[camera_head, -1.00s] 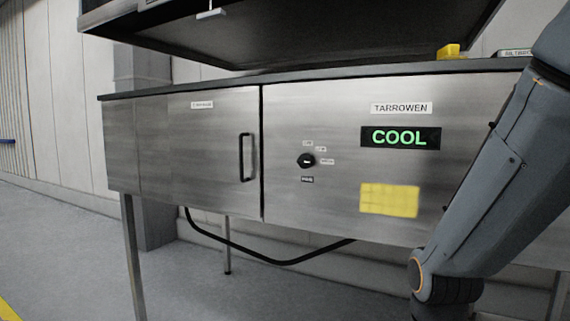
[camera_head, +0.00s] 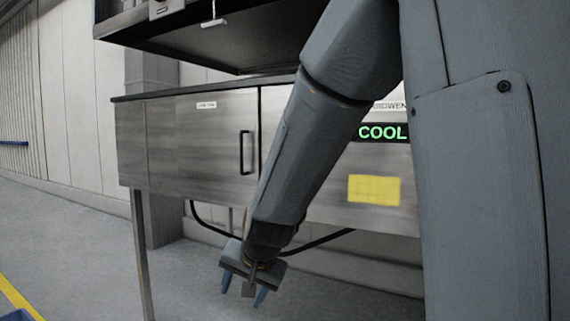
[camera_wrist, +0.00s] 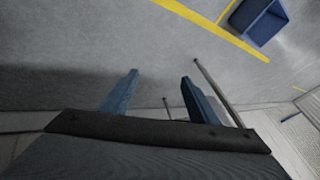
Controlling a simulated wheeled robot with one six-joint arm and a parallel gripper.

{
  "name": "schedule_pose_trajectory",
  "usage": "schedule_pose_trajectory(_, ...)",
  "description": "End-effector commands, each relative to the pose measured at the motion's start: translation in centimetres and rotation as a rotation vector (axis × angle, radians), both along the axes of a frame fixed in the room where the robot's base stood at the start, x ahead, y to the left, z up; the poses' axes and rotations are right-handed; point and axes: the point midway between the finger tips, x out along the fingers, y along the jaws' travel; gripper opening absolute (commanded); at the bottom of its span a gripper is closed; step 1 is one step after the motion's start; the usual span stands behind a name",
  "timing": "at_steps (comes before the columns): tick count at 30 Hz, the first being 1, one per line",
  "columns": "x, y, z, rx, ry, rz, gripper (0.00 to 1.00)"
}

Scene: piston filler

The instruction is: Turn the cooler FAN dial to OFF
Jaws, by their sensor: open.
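The cooler is the right-hand part of the steel cabinet, with a lit green COOL display (camera_head: 382,132) on its front. The FAN dial is hidden behind my arm in the head view. My gripper (camera_head: 243,291) is open and empty, pointing down in front of and below the cabinet, apart from it. In the wrist view the blue fingers of my gripper (camera_wrist: 160,85) are spread over bare floor, and no dial shows there.
A cabinet door with a black handle (camera_head: 246,152) is left of my arm. A yellow panel (camera_head: 374,189) is below the display. A black cable (camera_head: 325,239) hangs under the cabinet. A blue bin (camera_wrist: 259,20) stands on the floor by a yellow line (camera_wrist: 215,29).

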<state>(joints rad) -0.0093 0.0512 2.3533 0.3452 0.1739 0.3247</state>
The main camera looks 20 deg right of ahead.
Motion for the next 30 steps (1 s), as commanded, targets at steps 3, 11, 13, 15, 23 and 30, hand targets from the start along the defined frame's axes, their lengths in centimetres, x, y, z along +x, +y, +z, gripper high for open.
schedule_pose_trajectory(3, 11.4, -2.0, 6.7, 0.218, -0.336, -0.376, 0.55)
schedule_pose_trajectory(11, 21.6, -12.1, 22.2, 0.783, -0.993, -1.111, 0.55)
schedule_pose_trajectory(13, 21.5, -14.6, 24.6, 0.909, -1.129, -1.253, 0.55)
schedule_pose_trajectory(15, 21.0, -16.5, 26.1, 1.01, -1.237, -1.365, 0.55)
schedule_pose_trajectory(23, 19.6, -19.7, 28.1, 1.169, -1.415, -1.54, 0.55)
schedule_pose_trajectory(30, 21.5, -22.4, 28.2, 1.168, -1.417, -1.543, 0.55)
